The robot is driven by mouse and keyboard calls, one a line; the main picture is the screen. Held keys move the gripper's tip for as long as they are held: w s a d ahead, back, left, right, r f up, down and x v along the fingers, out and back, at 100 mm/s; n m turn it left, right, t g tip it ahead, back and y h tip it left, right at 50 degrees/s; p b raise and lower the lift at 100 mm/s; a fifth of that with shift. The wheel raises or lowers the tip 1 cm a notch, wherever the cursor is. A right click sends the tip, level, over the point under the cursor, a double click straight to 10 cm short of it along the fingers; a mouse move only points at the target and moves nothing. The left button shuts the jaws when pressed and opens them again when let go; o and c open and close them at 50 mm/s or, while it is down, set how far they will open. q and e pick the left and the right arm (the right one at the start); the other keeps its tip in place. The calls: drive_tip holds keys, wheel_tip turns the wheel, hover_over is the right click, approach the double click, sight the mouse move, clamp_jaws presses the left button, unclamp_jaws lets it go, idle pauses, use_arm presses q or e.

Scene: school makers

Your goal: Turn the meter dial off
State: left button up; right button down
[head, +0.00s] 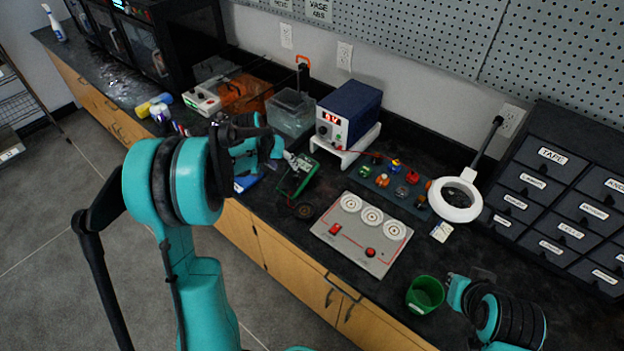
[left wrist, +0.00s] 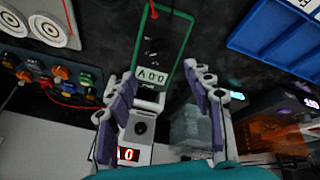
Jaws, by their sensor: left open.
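The meter (head: 296,175) is a dark handheld multimeter with a green frame, on the black counter left of the grey circuit board. In the left wrist view the meter (left wrist: 181,62) lies ahead of the fingers, with its lit display (left wrist: 151,77) upside down, seeming to read 0.0 V. Its dark dial (left wrist: 160,45) is beyond the display; its pointer setting is too small to read. My left gripper (head: 279,150) is open and empty, beside the meter in the head view; its spread fingers (left wrist: 160,80) also show. My right gripper (head: 452,288) is near a green cup, its fingers unclear.
A blue power supply (head: 350,108) stands behind the meter on a white stand. The circuit board (head: 340,240) and the green cup (head: 425,293) are to the right. A blue tray (left wrist: 280,40) lies beside the meter. Red leads run nearby.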

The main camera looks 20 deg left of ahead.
sight(293, 175)
use_arm(q)
drive_tip(key=b+x, duration=0.2)
drive_tip(key=x, duration=0.6)
drive_tip(key=shift+w+f+b, duration=0.2)
drive_tip(key=shift+f+b, duration=0.05)
drive_tip(key=shift+b, duration=0.05)
drive_tip(key=c, duration=1.2)
